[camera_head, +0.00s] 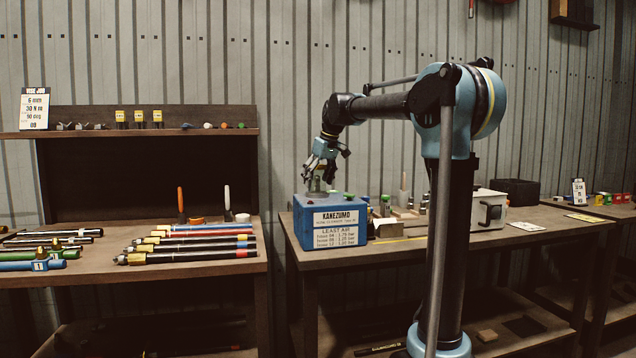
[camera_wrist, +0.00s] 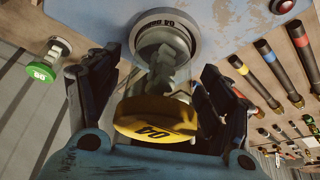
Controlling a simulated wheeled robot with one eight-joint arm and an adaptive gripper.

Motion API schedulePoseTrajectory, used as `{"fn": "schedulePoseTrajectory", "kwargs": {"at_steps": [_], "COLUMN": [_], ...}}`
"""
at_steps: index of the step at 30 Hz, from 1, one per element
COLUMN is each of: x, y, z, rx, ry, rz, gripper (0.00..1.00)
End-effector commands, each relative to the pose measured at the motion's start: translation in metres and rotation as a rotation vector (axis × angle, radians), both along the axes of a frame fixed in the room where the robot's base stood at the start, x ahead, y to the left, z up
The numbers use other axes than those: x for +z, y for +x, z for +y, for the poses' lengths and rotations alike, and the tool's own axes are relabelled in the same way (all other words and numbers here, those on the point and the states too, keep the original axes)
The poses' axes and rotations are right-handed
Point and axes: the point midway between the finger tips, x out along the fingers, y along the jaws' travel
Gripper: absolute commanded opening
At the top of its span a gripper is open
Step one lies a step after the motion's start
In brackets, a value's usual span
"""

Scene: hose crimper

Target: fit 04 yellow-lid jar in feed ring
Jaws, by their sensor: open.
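The yellow-lid jar (camera_wrist: 157,118), its lid marked 04, is between my gripper's fingers in the wrist view. Its clear body reaches to the grey feed ring (camera_wrist: 166,30), also marked 04, and its far end appears to be at the ring's opening. I cannot tell how deeply it sits. My gripper (camera_wrist: 162,70) is open, with one dark finger on each side of the jar and visible gaps beside the lid. In the head view my gripper (camera_head: 322,158) is above the blue crimper box (camera_head: 306,234), pointing down; the jar there is small and dim.
A green-lid jar (camera_wrist: 40,72) stands apart on the bench. The bench (camera_head: 400,254) behind the box holds small parts and a white case (camera_head: 488,211). Colour-banded hoses (camera_head: 190,256) lie on the left bench. A gap separates the benches.

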Motion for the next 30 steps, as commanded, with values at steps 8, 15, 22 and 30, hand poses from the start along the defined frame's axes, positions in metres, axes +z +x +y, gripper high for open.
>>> {"fn": "schedulePoseTrajectory", "kwargs": {"at_steps": [8,15,22,30], "x": [0.021,0.064,0.097,0.112], "y": [-0.006,-0.019,-0.029,-0.034], "z": [-0.005,-0.017,-0.026,-0.03], "rx": [0.0,0.0,0.001,0.002], "ry": [0.0,0.001,0.0,0.0], "rz": [0.0,0.001,0.0,0.0], "gripper": [0.73,0.73,0.73,0.73]}}
